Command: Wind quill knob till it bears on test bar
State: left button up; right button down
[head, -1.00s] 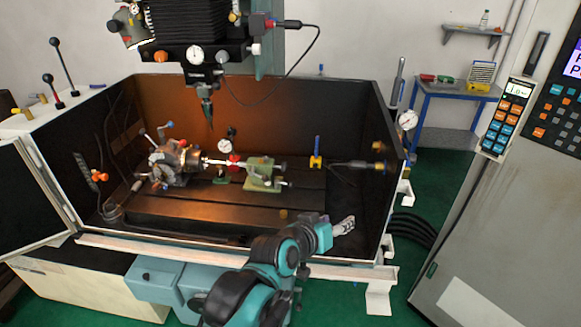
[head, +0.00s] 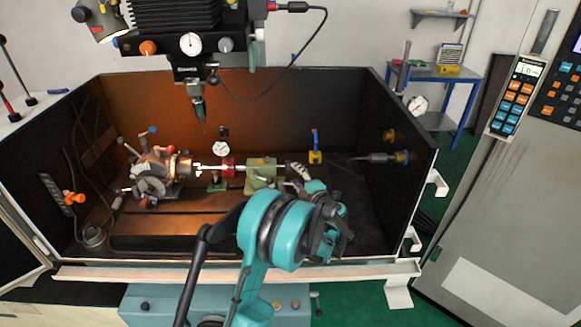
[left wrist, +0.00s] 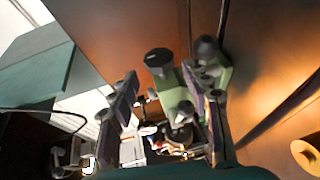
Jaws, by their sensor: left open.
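The green tailstock (head: 262,172) stands on the slotted table. The thin bright test bar (head: 212,168) runs from the indexing chuck (head: 155,172) towards it. My left gripper (head: 298,176) is at the tailstock's right end, open, and hides that end and its knob in the head view. In the left wrist view, two dark knobs on green mounts, one rounder (left wrist: 158,60) and one more conical (left wrist: 207,48), appear around the open left gripper (left wrist: 165,92). I cannot tell which is the quill knob, or whether the quill touches the bar. My right gripper is not in view.
A dial indicator (head: 220,148) stands behind the bar. A yellow block with a blue post (head: 315,150) stands right of the tailstock. The spindle head (head: 190,50) hangs above. The dark enclosure wall (head: 400,125) bounds the right, and its front ledge (head: 150,272) the near side.

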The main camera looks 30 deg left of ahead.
aim_at(288, 166)
pick_arm(q)
jog(key=b+x, duration=0.1)
jog(key=x, duration=0.5)
jog(key=shift+w+a+f+b, duration=0.1)
jog(key=shift+a+b, duration=0.1)
jog(key=shift+b, duration=0.2)
jog(key=shift+w+a, duration=0.3)
jog(key=shift+a, duration=0.15)
jog(key=shift+c, duration=0.4)
jog(key=c, duration=0.8)
jog(key=shift+r+m+g+h+p, duration=0.35)
jog(key=shift+g+h+p, duration=0.2)
jog(key=shift+p, duration=0.6)
jog(key=shift+c, duration=0.2)
jog(key=shift+f+g+h+p, duration=0.15)
jog(key=shift+g+h+p, duration=0.2)
jog(key=shift+p, duration=0.05)
jog(key=shift+f, duration=0.15)
